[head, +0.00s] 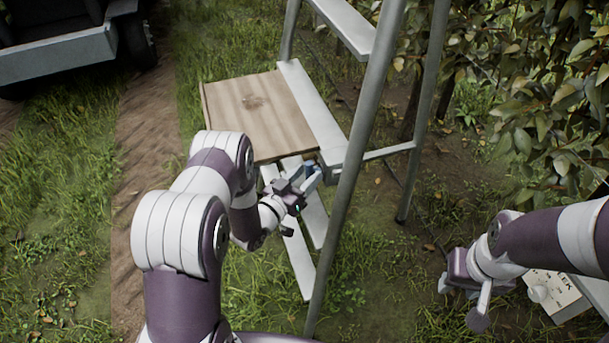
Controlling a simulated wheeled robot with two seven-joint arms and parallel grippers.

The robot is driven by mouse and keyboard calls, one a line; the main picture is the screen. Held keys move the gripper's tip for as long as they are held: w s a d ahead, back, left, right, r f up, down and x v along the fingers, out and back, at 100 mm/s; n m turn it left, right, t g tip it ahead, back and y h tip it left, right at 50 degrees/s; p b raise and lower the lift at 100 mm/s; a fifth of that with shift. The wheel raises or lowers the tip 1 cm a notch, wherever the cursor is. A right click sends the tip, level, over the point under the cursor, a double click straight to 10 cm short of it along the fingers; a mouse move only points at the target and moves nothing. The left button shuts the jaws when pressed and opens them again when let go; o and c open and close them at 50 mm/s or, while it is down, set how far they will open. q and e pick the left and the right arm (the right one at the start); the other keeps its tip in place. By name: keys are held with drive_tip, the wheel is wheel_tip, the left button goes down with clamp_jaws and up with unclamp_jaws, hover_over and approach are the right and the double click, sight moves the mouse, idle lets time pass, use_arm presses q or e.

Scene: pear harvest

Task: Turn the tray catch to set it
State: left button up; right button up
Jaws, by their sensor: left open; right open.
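A wooden tray (257,115) sits out from the side of a metal stepladder (357,135), level with one of its steps. A small blue-grey part, which may be the tray catch (309,174), shows at the tray's near right corner, beside the ladder leg. My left gripper (306,188) is open right at this part; its fingers partly cover it, and I cannot tell whether they touch it. The catch's turn position is too small to read. My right gripper (461,302) is open and empty at the lower right, well away from the tray.
A white box (558,290) with dark lettering and a round knob is at the lower right, partly behind my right arm. Leafy branches (560,90) fill the upper right. A vehicle (70,40) stands at the upper left by a dirt track. Grass left of the ladder is clear.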

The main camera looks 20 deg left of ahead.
use_arm(q)
drive_tip(key=shift+a, duration=0.15)
drive_tip(key=shift+c, duration=0.8)
clamp_jaws()
